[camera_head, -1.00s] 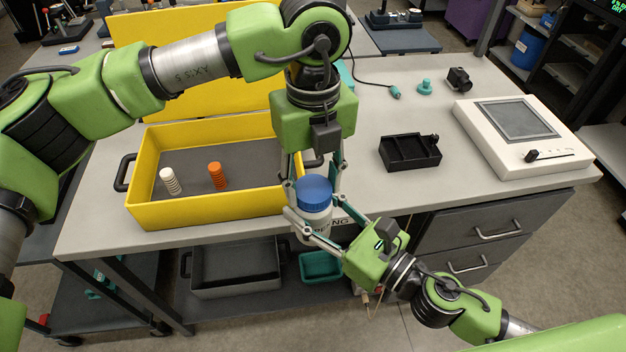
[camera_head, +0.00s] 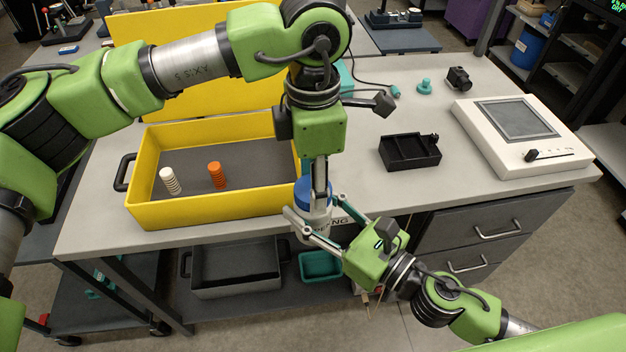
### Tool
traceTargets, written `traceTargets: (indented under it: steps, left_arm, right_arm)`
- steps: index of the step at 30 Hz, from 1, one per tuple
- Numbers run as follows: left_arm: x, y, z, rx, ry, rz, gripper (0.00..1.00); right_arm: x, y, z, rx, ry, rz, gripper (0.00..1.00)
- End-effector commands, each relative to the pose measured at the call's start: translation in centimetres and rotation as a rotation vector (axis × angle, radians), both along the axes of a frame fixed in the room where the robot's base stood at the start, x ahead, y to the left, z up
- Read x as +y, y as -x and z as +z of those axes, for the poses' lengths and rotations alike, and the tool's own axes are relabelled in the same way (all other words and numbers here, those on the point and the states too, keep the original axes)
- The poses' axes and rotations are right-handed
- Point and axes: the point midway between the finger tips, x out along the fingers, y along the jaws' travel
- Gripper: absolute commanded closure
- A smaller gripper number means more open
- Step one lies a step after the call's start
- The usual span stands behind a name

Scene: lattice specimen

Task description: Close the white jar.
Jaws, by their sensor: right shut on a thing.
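The white jar (camera_head: 316,222) is held upright near the table's front edge, with a blue lid (camera_head: 300,196) on its top. How tightly the lid sits cannot be seen. My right gripper (camera_head: 312,226) comes in from the lower right and is shut on the white jar's body. My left gripper (camera_head: 320,200) points down from above at the blue lid. Its fingers are seen edge-on, with one in front of the lid, hiding part of it. Whether they grip the lid cannot be told.
A yellow bin (camera_head: 210,208) with white discs (camera_head: 170,181) and orange discs (camera_head: 217,175) stands left of the jar. A black tray (camera_head: 410,152) and a white device (camera_head: 521,134) with a grey panel are at the right. The table between is mostly clear.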

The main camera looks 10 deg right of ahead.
Motion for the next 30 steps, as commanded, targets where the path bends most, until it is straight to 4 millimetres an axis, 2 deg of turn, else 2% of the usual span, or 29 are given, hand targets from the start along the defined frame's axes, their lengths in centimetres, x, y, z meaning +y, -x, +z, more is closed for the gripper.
traceTargets:
  steps: [24,27,30]
  left_arm:
    - [0.06,-0.21,-0.04,-0.001,-0.002,-1.413,0.83]
    - [0.06,-0.21,-0.05,-0.001,-0.001,-1.542,0.83]
    - [0.06,-0.22,-0.05,-0.001,-0.001,-1.530,0.83]
  right_arm:
    - [0.11,0.12,0.07,-0.001,-0.001,0.004,1.00]
    - [0.11,0.13,0.07,-0.001,-0.001,0.004,1.00]
    - [0.13,0.14,0.07,-0.001,-0.001,0.005,1.00]
